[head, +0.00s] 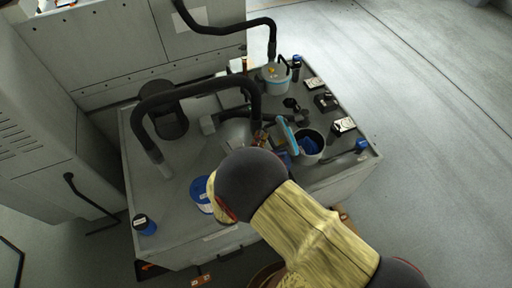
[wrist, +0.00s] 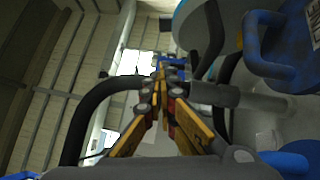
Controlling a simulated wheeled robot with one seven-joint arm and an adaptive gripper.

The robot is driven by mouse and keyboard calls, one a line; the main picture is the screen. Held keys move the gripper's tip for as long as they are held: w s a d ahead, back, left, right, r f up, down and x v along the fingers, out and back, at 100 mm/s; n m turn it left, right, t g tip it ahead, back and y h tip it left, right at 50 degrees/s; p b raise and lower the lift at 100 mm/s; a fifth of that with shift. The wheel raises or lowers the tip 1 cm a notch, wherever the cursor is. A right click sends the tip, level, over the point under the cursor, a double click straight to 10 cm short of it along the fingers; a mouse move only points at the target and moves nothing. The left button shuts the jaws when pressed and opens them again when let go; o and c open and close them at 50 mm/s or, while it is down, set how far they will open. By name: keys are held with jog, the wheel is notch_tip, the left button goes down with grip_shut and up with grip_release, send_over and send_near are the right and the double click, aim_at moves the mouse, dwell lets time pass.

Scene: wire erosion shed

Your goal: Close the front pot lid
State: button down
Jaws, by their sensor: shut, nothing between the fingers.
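The front pot (head: 310,158) is a pale round pot toward the right of the grey bench top, with blue things inside. Its lid (head: 287,135), with a teal rim, stands tilted up at the pot's left side, so the pot is open. My gripper (wrist: 168,72) is shut and empty in the wrist view. A large pale round piece with a teal edge (wrist: 222,18), which looks like the lid, is close to its right. In the head view my gripper is mostly hidden behind my arm, just left of the lid.
A second pot (head: 275,79) stands closed at the back. Black hoses (head: 200,87) arch over the bench. Small boxes (head: 344,125) and a blue-capped jar (head: 144,225) sit near the edges. The bench's front left (head: 165,205) is fairly clear.

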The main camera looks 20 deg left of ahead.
aim_at(264, 130)
jog(key=w+d+r+b, duration=0.1)
jog(key=w+d, duration=0.2)
jog(key=w, duration=0.3)
jog(key=shift+d+r, duration=0.2)
jog(key=shift+d, duration=0.1)
